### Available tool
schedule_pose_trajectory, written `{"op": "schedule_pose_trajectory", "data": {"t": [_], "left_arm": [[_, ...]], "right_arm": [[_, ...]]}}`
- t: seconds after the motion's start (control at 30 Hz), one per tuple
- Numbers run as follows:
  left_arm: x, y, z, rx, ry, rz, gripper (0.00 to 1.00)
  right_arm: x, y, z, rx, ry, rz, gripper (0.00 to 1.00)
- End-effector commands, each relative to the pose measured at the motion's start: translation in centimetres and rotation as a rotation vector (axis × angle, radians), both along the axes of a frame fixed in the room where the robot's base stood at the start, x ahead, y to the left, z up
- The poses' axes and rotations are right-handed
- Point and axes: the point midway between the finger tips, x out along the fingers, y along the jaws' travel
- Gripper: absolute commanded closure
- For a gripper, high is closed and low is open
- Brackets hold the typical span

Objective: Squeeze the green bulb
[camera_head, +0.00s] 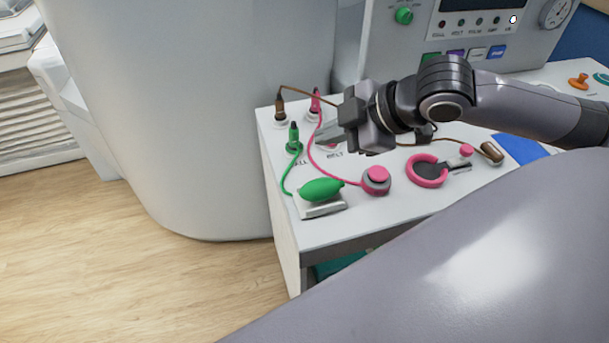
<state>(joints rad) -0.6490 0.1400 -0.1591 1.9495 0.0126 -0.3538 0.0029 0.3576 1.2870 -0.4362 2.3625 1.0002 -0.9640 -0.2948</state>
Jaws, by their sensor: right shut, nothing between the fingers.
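The green bulb (321,190) lies on a small pale base (322,209) near the front left corner of the white table. A green tube (287,177) runs from it to a green plug (294,137) standing upright behind it. My right gripper (322,133) comes in from the right and points left, above and behind the bulb, next to the green plug. Its fingers are shut with nothing visible between them, and it is apart from the bulb. My left gripper is not in view.
A pink button (376,178), a pink ring (427,171) and a brown cylinder (491,152) sit to the right on the white table (352,207). Brown and pink plugs stand behind. A console (480,45) stands at the back. A large pale housing (200,110) borders the table's left.

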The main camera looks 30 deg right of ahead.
Motion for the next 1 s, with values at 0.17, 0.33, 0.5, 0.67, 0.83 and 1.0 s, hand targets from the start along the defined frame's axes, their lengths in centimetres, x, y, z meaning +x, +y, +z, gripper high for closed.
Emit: {"op": "schedule_pose_trajectory", "data": {"t": [0.17, 0.33, 0.5, 0.67, 0.83, 1.0], "left_arm": [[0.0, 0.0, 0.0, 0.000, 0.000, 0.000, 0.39], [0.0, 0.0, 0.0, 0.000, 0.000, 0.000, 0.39], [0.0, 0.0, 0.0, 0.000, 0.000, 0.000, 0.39], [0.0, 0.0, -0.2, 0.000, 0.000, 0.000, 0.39], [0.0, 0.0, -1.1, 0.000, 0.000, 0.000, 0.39], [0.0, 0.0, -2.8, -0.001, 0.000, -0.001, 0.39]], "right_arm": [[-0.3, -0.3, 0.4, -0.021, 0.005, 0.004, 1.00], [-0.3, -0.4, 0.4, -0.023, 0.006, 0.005, 1.00], [-0.3, -0.3, 0.4, -0.023, 0.005, 0.005, 1.00], [-0.3, -0.3, 0.1, -0.022, 0.006, 0.004, 1.00], [-0.3, -0.3, -1.1, -0.022, 0.006, 0.004, 1.00], [-0.3, -0.3, -2.9, -0.021, 0.004, 0.004, 1.00]]}}
